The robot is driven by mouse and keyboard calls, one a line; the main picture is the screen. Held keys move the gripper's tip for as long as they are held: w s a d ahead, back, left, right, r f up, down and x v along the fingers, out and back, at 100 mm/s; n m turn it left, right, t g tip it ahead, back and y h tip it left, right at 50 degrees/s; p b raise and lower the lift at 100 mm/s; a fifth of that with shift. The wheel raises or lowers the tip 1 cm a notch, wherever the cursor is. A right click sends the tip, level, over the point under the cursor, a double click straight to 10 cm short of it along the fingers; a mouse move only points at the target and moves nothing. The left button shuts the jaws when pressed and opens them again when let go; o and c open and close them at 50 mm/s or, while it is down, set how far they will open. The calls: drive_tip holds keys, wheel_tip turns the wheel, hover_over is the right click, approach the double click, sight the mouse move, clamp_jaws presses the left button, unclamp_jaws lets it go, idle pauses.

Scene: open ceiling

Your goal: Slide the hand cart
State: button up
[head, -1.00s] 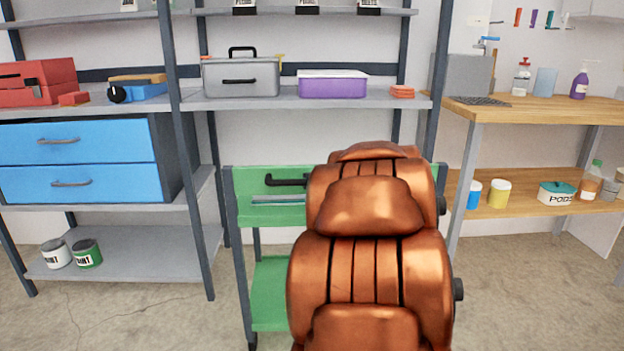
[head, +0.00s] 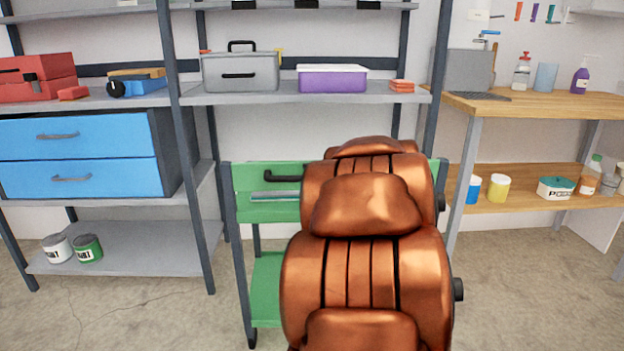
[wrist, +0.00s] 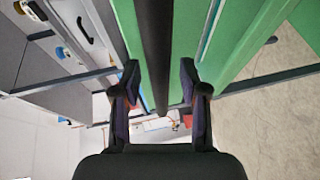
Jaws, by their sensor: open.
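The green hand cart (head: 267,212) with dark posts stands in front of the grey shelving. Its lower green shelf (head: 265,297) shows at the left, and my copper-coloured arm hides much of its middle and right. A black handle bar (head: 284,178) shows by the arm near the cart's top. My gripper is hidden behind the arm in the head view. In the wrist view my gripper (wrist: 159,84) is open, with one finger on each side of the black bar. Gaps show between the bar and both fingers.
Grey shelving (head: 205,99) stands behind the cart, with a grey toolbox (head: 240,73) and a purple box (head: 332,80) on it. Blue drawers (head: 80,159) are at the left. A wooden workbench (head: 550,106) is at the right. Bare floor shows left of the cart.

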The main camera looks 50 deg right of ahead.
drive_tip(key=v, duration=1.2)
idle(0.7)
